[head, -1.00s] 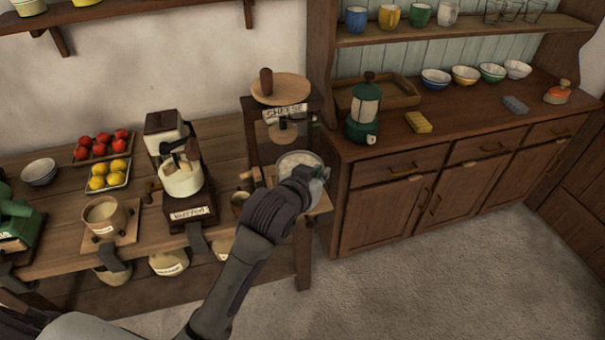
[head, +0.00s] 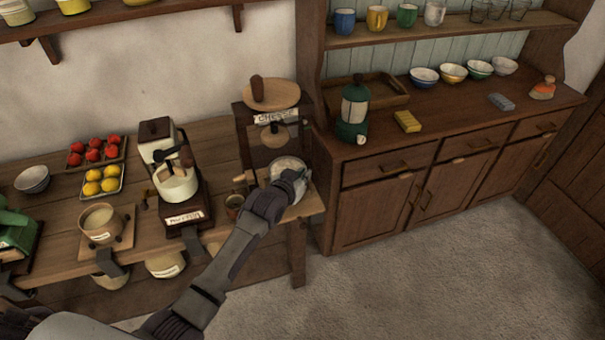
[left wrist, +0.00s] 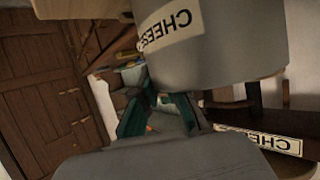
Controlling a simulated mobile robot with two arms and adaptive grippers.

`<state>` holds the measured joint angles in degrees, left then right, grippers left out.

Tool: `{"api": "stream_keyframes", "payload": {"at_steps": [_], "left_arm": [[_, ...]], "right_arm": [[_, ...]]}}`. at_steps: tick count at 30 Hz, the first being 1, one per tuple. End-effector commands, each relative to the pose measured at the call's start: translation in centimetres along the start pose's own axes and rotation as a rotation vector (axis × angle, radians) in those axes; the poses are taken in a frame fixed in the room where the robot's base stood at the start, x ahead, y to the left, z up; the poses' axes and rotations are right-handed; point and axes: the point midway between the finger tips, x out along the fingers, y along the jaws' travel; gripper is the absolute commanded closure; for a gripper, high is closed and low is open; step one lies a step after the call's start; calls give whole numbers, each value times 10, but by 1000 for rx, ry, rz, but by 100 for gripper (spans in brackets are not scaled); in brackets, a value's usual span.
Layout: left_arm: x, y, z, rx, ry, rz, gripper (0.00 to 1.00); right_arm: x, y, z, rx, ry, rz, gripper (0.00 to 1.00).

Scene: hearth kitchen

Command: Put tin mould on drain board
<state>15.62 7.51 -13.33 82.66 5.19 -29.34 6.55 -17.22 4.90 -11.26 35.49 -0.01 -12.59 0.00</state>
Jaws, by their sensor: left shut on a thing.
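The tin mould, a pale grey round vessel labelled CHEESE (left wrist: 215,55), fills the upper middle of the left wrist view. In the head view the mould (head: 287,165) is at the front of the cheese press (head: 274,130), on the right end of the wooden bench. My left gripper (head: 293,182) is shut on the mould's near right side; its teal fingers (left wrist: 160,110) show in the wrist view. A light wooden board (head: 305,208), perhaps the drain board, shows partly under the mould and gripper. I cannot tell whether the mould touches it. My right gripper is out of view.
A mill with a cream bowl (head: 177,187) stands further left. The dresser (head: 375,168) with a green lantern (head: 354,112) is close on the right. The floor in front is clear.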

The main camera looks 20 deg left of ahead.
Motion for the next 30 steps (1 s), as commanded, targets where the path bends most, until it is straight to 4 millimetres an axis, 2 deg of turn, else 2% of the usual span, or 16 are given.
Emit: {"api": "stream_keyframes", "payload": {"at_steps": [11, 12, 16, 17, 26, 30], "left_arm": [[2, 0, 2, 2, 9, 0, 100], [2, 0, 6, 0, 2, 0, 89], [2, 0, 5, 0, 1, 0, 67], [2, 0, 5, 0, 1, 0, 64], [1, 0, 3, 0, 2, 0, 64], [-7, 0, 4, 0, 2, 0, 64]], "right_arm": [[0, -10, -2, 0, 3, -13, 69], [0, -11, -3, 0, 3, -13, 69], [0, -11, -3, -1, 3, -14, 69], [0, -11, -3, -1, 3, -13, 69], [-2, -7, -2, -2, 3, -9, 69], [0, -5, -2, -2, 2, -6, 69]]}}
